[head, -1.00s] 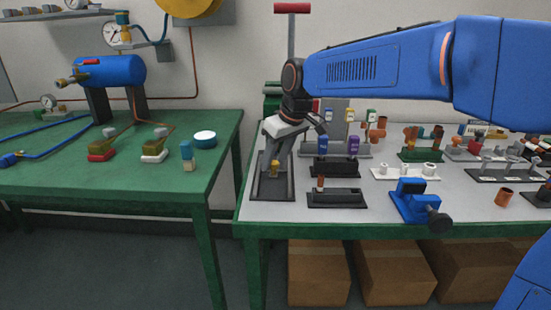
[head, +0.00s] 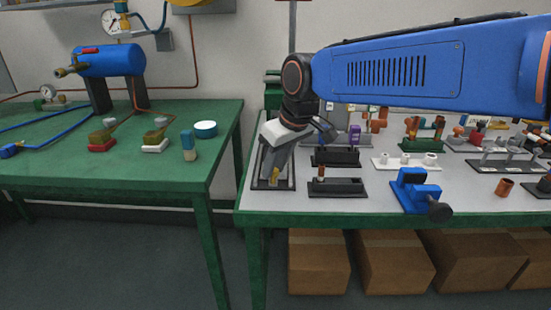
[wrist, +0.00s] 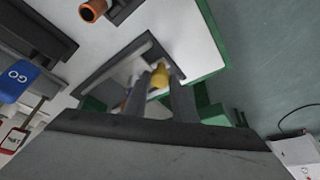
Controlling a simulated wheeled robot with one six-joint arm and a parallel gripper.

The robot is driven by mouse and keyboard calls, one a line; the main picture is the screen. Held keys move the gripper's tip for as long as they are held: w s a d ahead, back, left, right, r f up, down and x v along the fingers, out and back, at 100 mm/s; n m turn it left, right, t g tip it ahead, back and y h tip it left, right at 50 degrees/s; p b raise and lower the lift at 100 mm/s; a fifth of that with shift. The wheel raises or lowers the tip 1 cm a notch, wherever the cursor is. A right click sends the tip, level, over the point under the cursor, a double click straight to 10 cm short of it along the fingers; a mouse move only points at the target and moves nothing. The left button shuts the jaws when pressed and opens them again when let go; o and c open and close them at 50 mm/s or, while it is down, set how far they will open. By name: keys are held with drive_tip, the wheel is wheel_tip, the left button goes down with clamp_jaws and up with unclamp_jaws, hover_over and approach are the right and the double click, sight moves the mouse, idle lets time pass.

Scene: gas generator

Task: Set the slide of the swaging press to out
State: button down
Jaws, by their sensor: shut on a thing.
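The swaging press stands at the left end of the right bench. Its dark base frame (head: 260,184) lies flat near the bench's left front corner. A yellow knob (head: 275,176) of its slide shows low at the front part of the base. My gripper (head: 271,172) reaches down over the base and is shut on this knob. In the wrist view the yellow knob (wrist: 160,76) sits between my two grey fingers (wrist: 161,85). The body of the slide is mostly hidden behind my fingers and wrist.
A black holder with a brown-topped pin (head: 336,188) and a blue clamp-like device (head: 418,190) stand to the right. A gap separates the green bench (head: 110,165) at left.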

drive_tip(key=c, duration=1.5)
unclamp_jaws()
drive_tip(key=shift+s, duration=0.1)
drive_tip(key=shift+r, duration=0.1)
drive_tip(key=v, duration=1.7)
drive_tip(key=shift+s+d, duration=0.1)
drive_tip(key=shift+d, duration=0.05)
drive_tip(key=s+d+f+m+h, duration=0.1)
drive_tip(key=s+d+f+m, duration=0.2)
drive_tip(key=s+d+f, duration=0.2)
drive_tip(key=s+d+f+m+t+h, duration=0.1)
drive_tip(key=s+d+f, duration=0.4)
drive_tip(key=d+f, duration=0.6)
drive_tip(key=s+d+f+m+h, duration=0.1)
drive_tip(key=s+d+f+m, duration=0.3)
drive_tip(key=f, duration=0.7)
drive_tip(key=shift+s+d+m+t, duration=0.1)
drive_tip(key=shift+s+d, duration=0.25)
drive_tip(key=shift+d, duration=0.4)
drive_tip(key=shift+s+d+m+t, duration=0.1)
drive_tip(key=shift+s+d, duration=0.25)
drive_tip(key=shift+d, duration=0.4)
drive_tip(key=shift+s+d+m+t, duration=0.1)
drive_tip(key=shift+s+d, duration=0.3)
drive_tip(key=shift+d, duration=0.4)
